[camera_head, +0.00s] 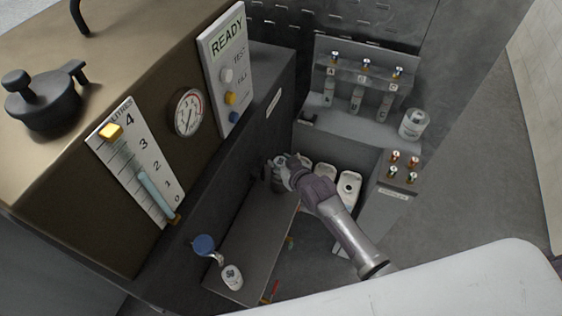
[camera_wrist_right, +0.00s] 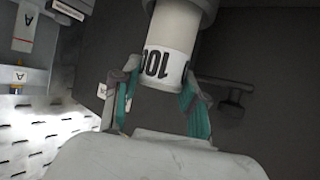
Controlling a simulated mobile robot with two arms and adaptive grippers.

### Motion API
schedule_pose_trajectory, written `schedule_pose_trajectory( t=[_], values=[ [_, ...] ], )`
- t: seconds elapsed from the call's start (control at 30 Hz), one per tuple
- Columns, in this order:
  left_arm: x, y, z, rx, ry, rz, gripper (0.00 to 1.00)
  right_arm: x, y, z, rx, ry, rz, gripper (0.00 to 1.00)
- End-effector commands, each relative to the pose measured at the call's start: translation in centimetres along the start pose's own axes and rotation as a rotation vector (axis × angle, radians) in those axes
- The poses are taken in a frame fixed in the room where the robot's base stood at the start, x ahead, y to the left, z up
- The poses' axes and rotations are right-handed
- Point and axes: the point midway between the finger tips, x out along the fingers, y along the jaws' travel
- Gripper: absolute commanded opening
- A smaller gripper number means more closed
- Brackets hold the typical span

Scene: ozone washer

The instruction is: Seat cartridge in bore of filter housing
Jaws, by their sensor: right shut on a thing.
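My right gripper (camera_head: 286,170) is low beside the dark side of the machine in the head view. In the right wrist view its two fingers (camera_wrist_right: 158,88) are shut on the near end of a white cylindrical cartridge (camera_wrist_right: 170,40) marked "100". The cartridge's far end meets a wider grey round piece (camera_wrist_right: 190,8) at the top edge, which looks like the filter housing. I cannot tell whether the cartridge is inside its bore or only against it. In the head view the hand hides the cartridge. My left gripper is not in view.
The machine's wall (camera_head: 240,150) stands close on the left of the hand. White containers (camera_head: 348,186) stand just right of it. A shelf with bottles (camera_head: 356,102) and a clear jar (camera_head: 414,123) are beyond. A blue knob (camera_head: 204,245) is at lower left.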

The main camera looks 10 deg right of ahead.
Motion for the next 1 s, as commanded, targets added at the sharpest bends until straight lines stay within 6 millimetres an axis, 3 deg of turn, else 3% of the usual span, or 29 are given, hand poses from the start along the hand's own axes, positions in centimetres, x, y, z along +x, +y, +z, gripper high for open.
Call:
schedule_pose_trajectory(
  t=[0.37,0.4,0.53,0.87,1.0],
  values=[
    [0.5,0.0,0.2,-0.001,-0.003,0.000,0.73,0.5,0.0,0.8,0.000,0.001,0.000,0.06],
    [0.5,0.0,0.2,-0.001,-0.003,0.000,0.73,0.5,0.0,0.8,0.000,0.000,0.000,0.45],
    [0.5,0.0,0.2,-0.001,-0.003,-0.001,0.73,0.5,0.0,0.8,0.000,0.000,0.000,0.66],
    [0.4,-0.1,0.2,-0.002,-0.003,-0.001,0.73,0.4,0.0,0.7,0.000,0.000,0.000,0.68],
    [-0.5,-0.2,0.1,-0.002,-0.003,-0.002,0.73,-0.3,0.0,-0.6,0.000,0.001,0.000,0.68]
  ],
)
